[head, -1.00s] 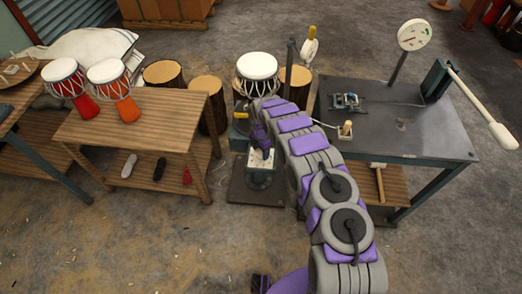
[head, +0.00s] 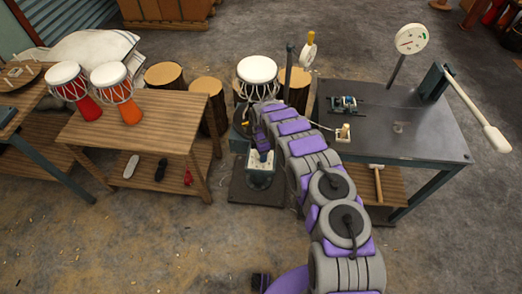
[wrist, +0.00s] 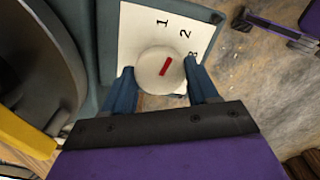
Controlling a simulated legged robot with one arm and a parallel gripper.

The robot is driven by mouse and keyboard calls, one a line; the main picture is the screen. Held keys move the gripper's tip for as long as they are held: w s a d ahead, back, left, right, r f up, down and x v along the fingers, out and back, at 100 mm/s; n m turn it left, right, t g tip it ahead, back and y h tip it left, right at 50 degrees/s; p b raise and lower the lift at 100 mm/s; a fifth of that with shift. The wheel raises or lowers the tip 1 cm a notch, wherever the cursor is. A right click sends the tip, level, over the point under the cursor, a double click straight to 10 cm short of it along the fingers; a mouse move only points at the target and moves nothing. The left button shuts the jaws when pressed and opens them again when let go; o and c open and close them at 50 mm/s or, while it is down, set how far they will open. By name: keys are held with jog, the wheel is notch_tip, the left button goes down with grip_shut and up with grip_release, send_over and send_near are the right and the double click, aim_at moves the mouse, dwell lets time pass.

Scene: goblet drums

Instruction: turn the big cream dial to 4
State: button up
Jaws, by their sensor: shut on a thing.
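The big cream dial (wrist: 160,70) is round with a red mark. It sits on a white plate (wrist: 133,32) printed with 1, 2 and a partly covered 3. The red mark slants to the upper right, roughly toward the 2. My gripper (wrist: 162,84) is shut on the dial, one blue finger on each side of it. In the head view my gripper (head: 262,148) is down at the pale-topped pedestal (head: 260,178), and the dial cannot be made out there. A 4 is not visible; my gripper hides the lower plate.
A grey metal table (head: 415,140) with a long-handled lever (head: 470,105) and a round gauge (head: 412,37) stands to the right. A wooden bench (head: 135,120) with two goblet drums stands to the left. Another drum (head: 257,75) is behind my gripper.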

jog(key=m+p, duration=0.1)
jog(key=m, duration=0.3)
jog(key=shift+w+a+r+m+p, duration=0.1)
jog(key=shift+w+r+m+p, duration=0.1)
jog(key=shift+m+p, duration=0.15)
jog(key=m+p, duration=0.1)
jog(key=m, duration=0.4)
jog(key=shift+s, duration=0.1)
jog(key=m+p, duration=0.1)
jog(key=m, duration=0.4)
jog(key=shift+f, duration=0.1)
jog(key=m, duration=0.4)
jog(key=shift+m+p, duration=0.35)
jog(key=shift+p, duration=0.05)
jog(key=shift+f, duration=0.1)
jog(key=o, duration=1.1)
jog(key=shift+c, duration=0.2)
notch_tip(320, 180, up, 17)
jog(key=p, duration=0.2)
jog(key=shift+p, duration=0.3)
